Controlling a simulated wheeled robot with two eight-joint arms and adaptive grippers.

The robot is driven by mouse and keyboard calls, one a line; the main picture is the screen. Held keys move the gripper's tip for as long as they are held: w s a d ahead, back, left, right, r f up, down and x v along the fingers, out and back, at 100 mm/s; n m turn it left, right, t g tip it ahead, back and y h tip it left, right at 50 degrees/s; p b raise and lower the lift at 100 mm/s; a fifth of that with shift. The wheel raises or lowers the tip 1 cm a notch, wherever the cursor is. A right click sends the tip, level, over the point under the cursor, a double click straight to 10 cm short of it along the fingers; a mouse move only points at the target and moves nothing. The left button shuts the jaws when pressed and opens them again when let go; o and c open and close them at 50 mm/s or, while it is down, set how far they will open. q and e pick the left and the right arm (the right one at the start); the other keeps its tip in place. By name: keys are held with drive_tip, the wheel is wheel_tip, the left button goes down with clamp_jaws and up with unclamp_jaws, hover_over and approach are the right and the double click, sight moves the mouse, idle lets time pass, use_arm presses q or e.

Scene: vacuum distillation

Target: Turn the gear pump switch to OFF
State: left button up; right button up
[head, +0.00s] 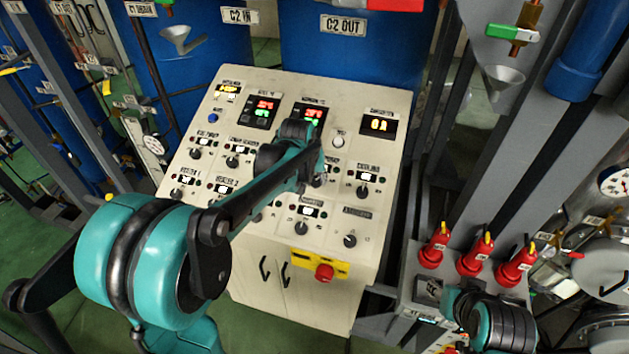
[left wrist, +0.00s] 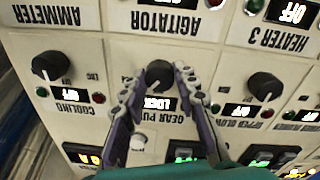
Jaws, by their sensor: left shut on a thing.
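The gear pump switch is a black round knob (left wrist: 158,74) on the cream control panel (head: 285,87). The left wrist view shows the panel upside down. My left gripper (left wrist: 160,82) has its two fingers on either side of this knob, shut on it. The GEAR PUMP label and a small lit display (left wrist: 159,103) beside the knob are partly covered by the fingers; the display seems to begin with LOC. In the head view my left gripper (head: 318,166) reaches the panel right of centre and hides most of the switch. My right gripper does not show.
Close by are the cooling knob (head: 363,191), the agitator knob (head: 302,228) and the ammeter knob (head: 350,241). A red emergency button (head: 324,272) sits on the panel's front edge.

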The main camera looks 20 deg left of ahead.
use_arm(q)
drive_tip(key=n+b, duration=0.1)
drive_tip(key=n, duration=0.2)
drive_tip(key=shift+n, duration=0.3)
drive_tip(key=shift+n+b, duration=0.3)
drive_tip(key=shift+n, duration=1.6)
drive_tip(key=o, duration=1.1)
drive_tip(key=shift+o, duration=0.2)
drive_tip(key=shift+r, duration=0.15)
drive_tip(key=v, duration=1.2)
drive_tip(key=shift+s+d, duration=0.15)
